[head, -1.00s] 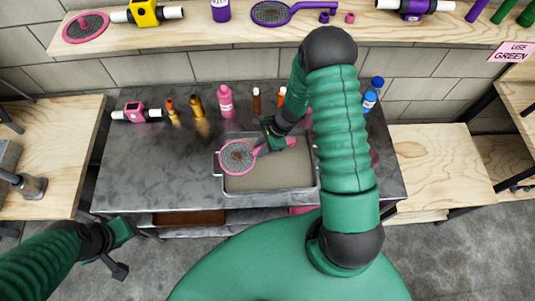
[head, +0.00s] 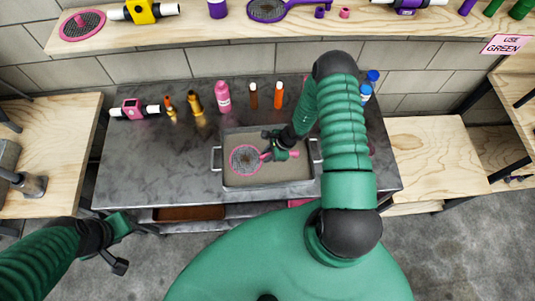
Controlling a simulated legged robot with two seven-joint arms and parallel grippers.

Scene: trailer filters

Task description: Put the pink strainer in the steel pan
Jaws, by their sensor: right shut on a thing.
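The pink strainer (head: 244,160) has a round grey mesh with a brown patch and a pink handle. My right gripper (head: 272,154) is shut on its handle. The strainer lies over the left part of the steel pan (head: 275,180), inside the pan's outline from above. I cannot tell whether it touches the pan's bottom. The pan is a shallow rectangular tray with side handles on the dark metal table. My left gripper (head: 120,246) is open and empty at the lower left, in front of the table and away from the pan.
Several bottles, including a pink one (head: 223,97), stand behind the pan. A pink device with white ends (head: 133,109) sits at the table's back left. The shelf above holds another pink strainer (head: 83,25) and a purple one (head: 267,10).

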